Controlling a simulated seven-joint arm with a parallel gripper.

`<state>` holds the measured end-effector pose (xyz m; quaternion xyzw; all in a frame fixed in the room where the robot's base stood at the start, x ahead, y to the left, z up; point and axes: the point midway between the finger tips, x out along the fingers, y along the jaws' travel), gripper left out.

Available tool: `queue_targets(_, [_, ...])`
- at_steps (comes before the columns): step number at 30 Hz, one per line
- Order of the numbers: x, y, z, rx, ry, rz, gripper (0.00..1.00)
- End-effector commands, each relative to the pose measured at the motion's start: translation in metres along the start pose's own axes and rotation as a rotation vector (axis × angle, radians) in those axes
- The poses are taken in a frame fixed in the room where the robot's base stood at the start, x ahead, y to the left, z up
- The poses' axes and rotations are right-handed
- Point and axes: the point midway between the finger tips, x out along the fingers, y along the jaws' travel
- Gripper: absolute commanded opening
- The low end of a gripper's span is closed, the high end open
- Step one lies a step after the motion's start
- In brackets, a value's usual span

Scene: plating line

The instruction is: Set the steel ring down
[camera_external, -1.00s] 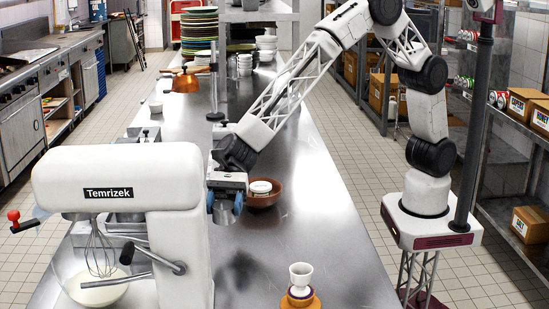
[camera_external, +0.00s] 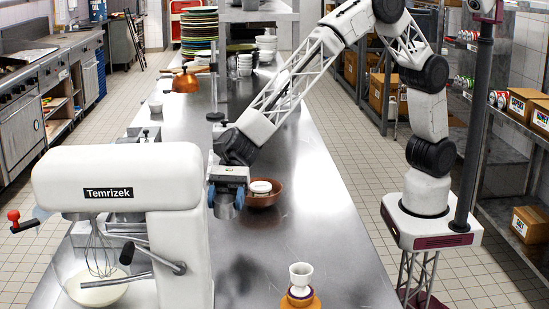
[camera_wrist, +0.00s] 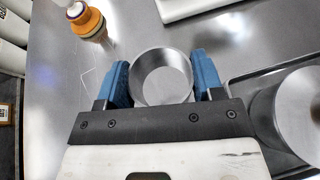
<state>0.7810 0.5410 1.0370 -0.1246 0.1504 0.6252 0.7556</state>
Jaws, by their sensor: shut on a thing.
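The steel ring is a short, open, shiny band. In the wrist view the ring (camera_wrist: 160,58) sits between the two blue fingers of my gripper (camera_wrist: 162,76), which is shut on it from both sides. In the external view my gripper (camera_external: 226,196) hangs over the steel counter (camera_external: 310,235), just right of the mixer, with the ring (camera_external: 227,211) below its jaws. The ring appears to be above the counter; the exact gap cannot be told.
The white mixer (camera_external: 130,185) stands close on the left. A brown bowl (camera_external: 268,197) holding a pale dish is close behind and right of my gripper. A white cup on an orange base (camera_external: 301,285) stands at the front. The counter's right middle is clear.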

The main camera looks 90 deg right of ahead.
Motion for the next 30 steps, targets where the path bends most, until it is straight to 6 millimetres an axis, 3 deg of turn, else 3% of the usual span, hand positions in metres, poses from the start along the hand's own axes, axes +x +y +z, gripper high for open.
queue_targets(5, [-0.007,0.017,-0.004,-0.007,0.003,0.016,0.38])
queue_targets(11, [-0.024,0.054,-0.015,-0.022,0.007,0.049,0.38])
queue_targets(30, [-0.101,0.218,-0.070,-0.084,0.011,0.193,0.38])
